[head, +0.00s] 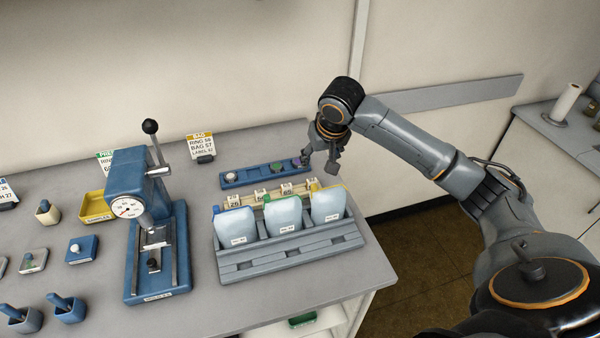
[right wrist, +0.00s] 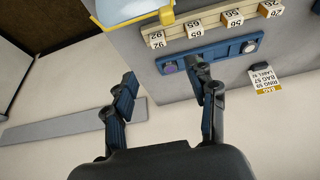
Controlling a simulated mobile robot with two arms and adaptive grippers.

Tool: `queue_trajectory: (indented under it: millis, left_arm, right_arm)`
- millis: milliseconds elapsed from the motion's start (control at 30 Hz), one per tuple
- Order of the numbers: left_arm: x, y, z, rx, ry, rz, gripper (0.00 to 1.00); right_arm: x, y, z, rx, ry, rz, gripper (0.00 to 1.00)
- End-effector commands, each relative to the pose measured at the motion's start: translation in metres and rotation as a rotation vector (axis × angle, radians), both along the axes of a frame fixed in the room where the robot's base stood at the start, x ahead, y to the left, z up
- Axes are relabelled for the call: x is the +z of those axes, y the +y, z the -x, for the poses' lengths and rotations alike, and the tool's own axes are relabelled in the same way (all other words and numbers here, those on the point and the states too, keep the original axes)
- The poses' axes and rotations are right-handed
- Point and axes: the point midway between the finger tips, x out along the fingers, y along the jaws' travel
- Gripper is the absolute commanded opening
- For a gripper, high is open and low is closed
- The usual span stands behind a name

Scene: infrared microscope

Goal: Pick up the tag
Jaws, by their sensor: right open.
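Small white number tags stand in a row on a cream rack (head: 247,199) at the back of the bench. The tag reading 92 is at the rack's right end in the head view and shows upside down in the right wrist view (right wrist: 157,39). Other tags, such as one in the 60s (right wrist: 232,18), sit along the same rack. My right gripper (head: 320,168) is open and empty, above the bench's back right edge. In the right wrist view its fingers (right wrist: 160,72) are spread, with one overlapping the blue strip. My left gripper is out of view.
A blue strip (head: 249,176) with round pieces lies behind the rack. A grey holder (head: 290,258) with three pale bags (head: 284,214) stands in front. A blue press (head: 130,212) with a tall lever stands left. A yellow-topped card (head: 201,145) stands behind.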

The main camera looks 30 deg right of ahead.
Motion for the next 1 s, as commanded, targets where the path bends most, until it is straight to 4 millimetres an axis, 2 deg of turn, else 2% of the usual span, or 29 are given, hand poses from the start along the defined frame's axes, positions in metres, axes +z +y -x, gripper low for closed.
queue_trajectory:
  millis: [167,400,533,667,767,900,1000]
  left_arm:
    - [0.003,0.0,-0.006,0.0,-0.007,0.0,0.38]
    - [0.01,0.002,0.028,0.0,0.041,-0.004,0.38]
    - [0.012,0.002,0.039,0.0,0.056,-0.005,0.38]
    - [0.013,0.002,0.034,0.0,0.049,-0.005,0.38]
    - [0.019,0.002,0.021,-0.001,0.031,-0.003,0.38]
    - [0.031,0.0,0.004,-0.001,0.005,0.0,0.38]
    - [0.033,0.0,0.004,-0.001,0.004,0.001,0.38]
  right_arm:
    - [-0.009,-0.002,-0.004,-0.006,0.003,-0.002,0.57]
    - [-0.052,-0.007,-0.021,-0.005,0.004,-0.001,0.57]
    - [-0.069,-0.008,-0.029,-0.005,0.001,-0.001,0.57]
    - [-0.078,-0.009,-0.032,-0.004,-0.001,0.0,0.57]
    - [-0.084,-0.011,-0.035,-0.004,0.002,-0.001,0.57]
    - [-0.101,-0.015,-0.042,-0.006,0.003,0.0,0.57]
    - [-0.115,-0.016,-0.048,-0.004,0.001,-0.001,0.57]
